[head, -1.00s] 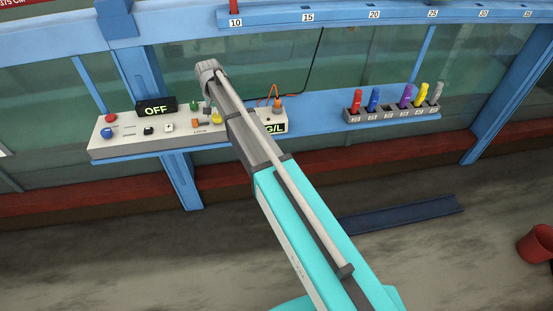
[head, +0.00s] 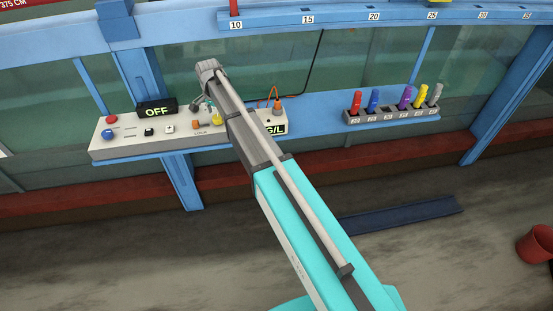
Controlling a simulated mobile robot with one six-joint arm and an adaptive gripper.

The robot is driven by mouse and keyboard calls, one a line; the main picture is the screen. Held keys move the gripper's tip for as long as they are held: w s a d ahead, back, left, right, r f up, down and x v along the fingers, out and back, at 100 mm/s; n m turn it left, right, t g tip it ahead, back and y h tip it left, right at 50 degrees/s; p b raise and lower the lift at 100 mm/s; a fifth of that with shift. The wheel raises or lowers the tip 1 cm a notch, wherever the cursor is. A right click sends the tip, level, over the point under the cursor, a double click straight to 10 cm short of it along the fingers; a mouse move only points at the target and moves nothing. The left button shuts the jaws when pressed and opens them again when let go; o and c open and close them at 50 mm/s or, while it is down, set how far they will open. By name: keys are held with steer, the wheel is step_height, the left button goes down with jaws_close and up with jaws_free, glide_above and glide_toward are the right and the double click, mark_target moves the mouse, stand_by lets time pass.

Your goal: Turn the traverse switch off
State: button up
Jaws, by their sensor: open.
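A pale control panel (head: 128,148) on the blue ledge carries a red button, a blue knob (head: 107,134), a small black switch (head: 149,132), a small white switch (head: 169,128), an orange piece (head: 197,124) and a yellow knob (head: 217,119). The display above it (head: 156,108) reads OFF. The small labels are too blurred to tell which control is the traverse switch. My gripper (head: 200,104) is small and dark, open, over the right half of the panel, close to the orange piece and the yellow knob. Contact cannot be told. My arm hides part of the panel.
A second display (head: 276,128) reads G/L, below an orange cable and plug. A rack (head: 395,116) of coloured markers stands at right. A glass wall with blue posts (head: 180,170) lies behind. A red bucket (head: 535,244) sits on the floor.

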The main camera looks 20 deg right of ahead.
mark_target(218, 117)
steer(key=shift+r+p, duration=6.25)
steer(key=shift+r, duration=0.4)
steer(key=s+d+f+n+b, duration=0.3)
steer(key=s+d+f+b, duration=0.1)
steer(key=s, duration=0.5)
steer(key=s+d+f+n+b, duration=0.3)
steer(key=s+d, duration=0.3)
steer(key=s, duration=0.3)
steer(key=s+d+f+n+b, duration=0.3)
steer(key=s+d+f+b, duration=0.2)
steer(key=s, duration=0.5)
steer(key=shift+d+f+b, duration=0.15)
steer(key=shift+f+b, duration=0.2)
steer(key=shift+f, duration=0.05)
steer(key=shift+s+d+n, duration=0.2)
steer(key=shift+s+n, duration=0.05)
steer(key=shift+s, duration=0.35)
steer(key=shift+s+d+n, duration=0.2)
steer(key=shift+s+n, duration=0.05)
steer(key=shift+s, duration=0.3)
